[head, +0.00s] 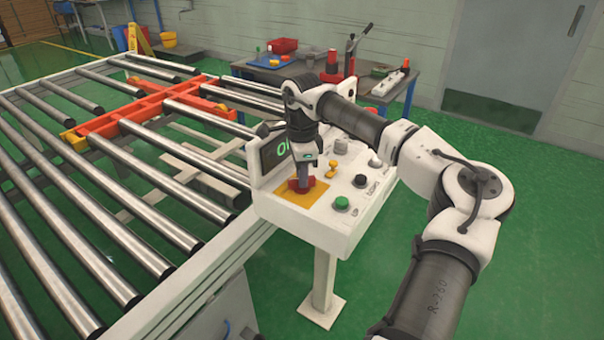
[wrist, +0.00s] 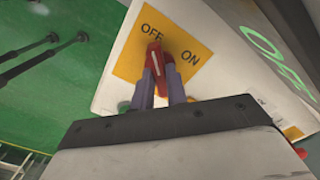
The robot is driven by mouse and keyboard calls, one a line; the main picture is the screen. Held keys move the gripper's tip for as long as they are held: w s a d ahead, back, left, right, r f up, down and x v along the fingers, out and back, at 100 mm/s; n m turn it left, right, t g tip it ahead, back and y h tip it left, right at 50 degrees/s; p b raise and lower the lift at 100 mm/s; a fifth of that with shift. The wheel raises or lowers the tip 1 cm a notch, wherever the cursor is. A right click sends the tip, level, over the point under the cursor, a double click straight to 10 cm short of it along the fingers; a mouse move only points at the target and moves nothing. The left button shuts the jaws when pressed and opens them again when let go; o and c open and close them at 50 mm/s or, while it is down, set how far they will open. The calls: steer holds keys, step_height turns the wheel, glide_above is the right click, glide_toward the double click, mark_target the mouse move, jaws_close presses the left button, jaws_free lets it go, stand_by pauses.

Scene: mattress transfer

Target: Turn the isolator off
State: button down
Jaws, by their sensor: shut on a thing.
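The isolator is a red rotary handle (head: 299,184) on a yellow plate (head: 318,208) at the left end of a white control panel. In the wrist view the red handle (wrist: 157,62) has a white line and points toward the word OFF. The word ON is printed to the right of it on the yellow plate (wrist: 130,62). My gripper (head: 303,174) comes down on the handle from above. In the wrist view my gripper's fingers (wrist: 161,87) are shut on the handle, one on each side. The fingers hide part of its lower end.
A dark display (head: 274,150) with green letters, partly hidden, stands behind the handle. A green button (head: 341,203), a black knob (head: 360,181) and small yellow controls (head: 331,169) are close on the right. A roller conveyor (head: 120,220) with an orange frame (head: 125,118) lies left.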

steer(key=shift+r, duration=0.1)
steer(key=c, duration=1.4)
jaws_free()
step_height(320, 180, up, 14)
steer(key=b, duration=0.2)
